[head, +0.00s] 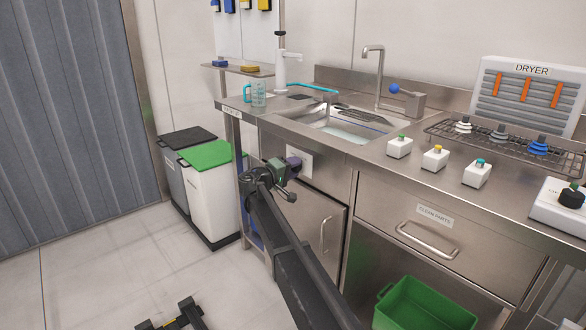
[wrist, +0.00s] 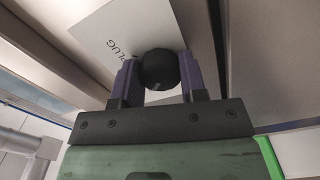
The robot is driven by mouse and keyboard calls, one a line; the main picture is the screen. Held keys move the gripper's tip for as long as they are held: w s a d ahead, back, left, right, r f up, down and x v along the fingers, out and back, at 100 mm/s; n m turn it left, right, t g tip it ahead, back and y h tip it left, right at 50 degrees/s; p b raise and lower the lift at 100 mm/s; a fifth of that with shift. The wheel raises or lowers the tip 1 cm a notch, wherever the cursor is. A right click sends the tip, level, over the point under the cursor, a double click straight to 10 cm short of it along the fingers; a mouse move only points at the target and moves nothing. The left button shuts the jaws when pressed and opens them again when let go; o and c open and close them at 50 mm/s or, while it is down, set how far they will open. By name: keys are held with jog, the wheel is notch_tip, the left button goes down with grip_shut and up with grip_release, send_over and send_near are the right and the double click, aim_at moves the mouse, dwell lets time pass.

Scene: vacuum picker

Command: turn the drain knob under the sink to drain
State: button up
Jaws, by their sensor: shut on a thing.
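The drain knob (wrist: 160,70) is a round black knob in the wrist view, standing on a white plate (wrist: 119,33) where the letters PLUG can be read. My gripper (wrist: 157,82) is shut on the knob, with one purple finger on each side of it. In the head view my gripper (head: 285,168) is at the cabinet front below the sink (head: 350,133), just left of the white plate (head: 306,164). The gripper hides the knob there. Which way the knob points cannot be told.
A cabinet door (head: 308,225) with a vertical handle is below the plate. A CLEAN PARTS drawer (head: 445,229) and a green crate (head: 425,308) are to the right. White and grey bins (head: 211,195) stand left. The floor at the lower left is mostly clear.

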jog(key=o, duration=0.9)
jog(key=shift+o, duration=0.2)
jog(key=shift+s+a, duration=0.1)
jog(key=v, duration=1)
jog(key=shift+s+a, duration=0.2)
jog(key=shift+s, duration=0.05)
